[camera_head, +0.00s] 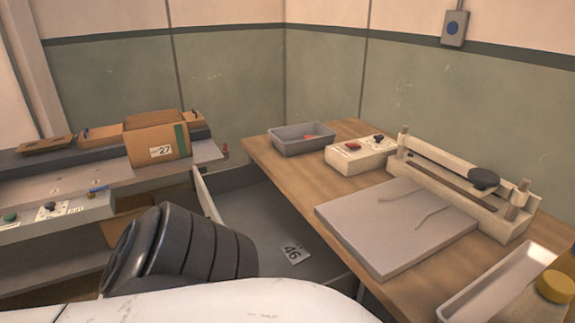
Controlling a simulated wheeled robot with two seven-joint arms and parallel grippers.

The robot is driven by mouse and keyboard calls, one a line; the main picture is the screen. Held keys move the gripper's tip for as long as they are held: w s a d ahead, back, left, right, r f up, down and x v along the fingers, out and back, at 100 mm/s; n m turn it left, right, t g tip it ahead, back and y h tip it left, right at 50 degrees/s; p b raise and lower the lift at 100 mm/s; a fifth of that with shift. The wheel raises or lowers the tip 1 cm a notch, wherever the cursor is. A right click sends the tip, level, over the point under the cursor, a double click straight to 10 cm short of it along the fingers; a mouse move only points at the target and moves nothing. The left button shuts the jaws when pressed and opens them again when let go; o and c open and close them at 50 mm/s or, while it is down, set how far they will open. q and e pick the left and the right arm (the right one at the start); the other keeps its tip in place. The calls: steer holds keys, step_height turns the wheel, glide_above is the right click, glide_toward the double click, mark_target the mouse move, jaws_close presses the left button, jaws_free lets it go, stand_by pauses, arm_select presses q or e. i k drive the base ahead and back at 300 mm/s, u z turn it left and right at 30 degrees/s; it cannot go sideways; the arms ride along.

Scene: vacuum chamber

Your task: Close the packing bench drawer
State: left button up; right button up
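The packing bench (262,153) has a wooden top and stands at the centre and right. Its drawer (245,215) is open. The grey tray of the drawer sticks out from under the bench's left edge, and its pale front panel (206,196) faces left. A black ribbed link and a white link of mine cover the near part of the drawer. Neither of my grippers shows.
On the bench are a grey bin (302,146), a control box (360,156), a sealer (450,180), a grey slab (395,230), a white tray (490,285) and a yellow-capped bottle (553,287). At left, a carton marked 27 (150,142) sits on grey equipment (65,190).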

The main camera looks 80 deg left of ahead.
mark_target(243, 199)
steer(key=u, duration=1.15)
steer(key=i, duration=0.1)
steer(key=u, duration=1.6)
steer(key=k, duration=0.45)
steer(key=z, duration=0.55)
steer(key=k, duration=0.65)
steer(key=u, duration=0.75)
steer(key=i, duration=1.45)
steer(key=z, duration=0.6)
